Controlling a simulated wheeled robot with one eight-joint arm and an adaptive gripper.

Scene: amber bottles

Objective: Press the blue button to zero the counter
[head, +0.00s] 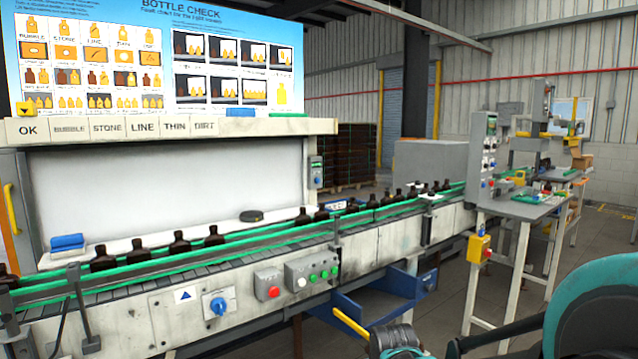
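A small grey box with a display (315,161) hangs on the right post of the light booth, above the conveyor. A small blue spot (317,181) low on its face may be a blue button; it is too small to be sure. A tall grey control post (482,165) at the right also carries a display and several small coloured controls. A larger blue rotary knob (218,306) sits on the conveyor's front panel. Parts of my arm show at the lower right, apart from these controls. I cannot make out my gripper's fingers.
Dark amber bottles (180,243) stand in a row on the conveyor with green guide rails (130,270). A red button (274,291) and a box with green buttons (325,273) are on its front. A blue chute (375,304) juts out below. A workbench (530,205) stands right.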

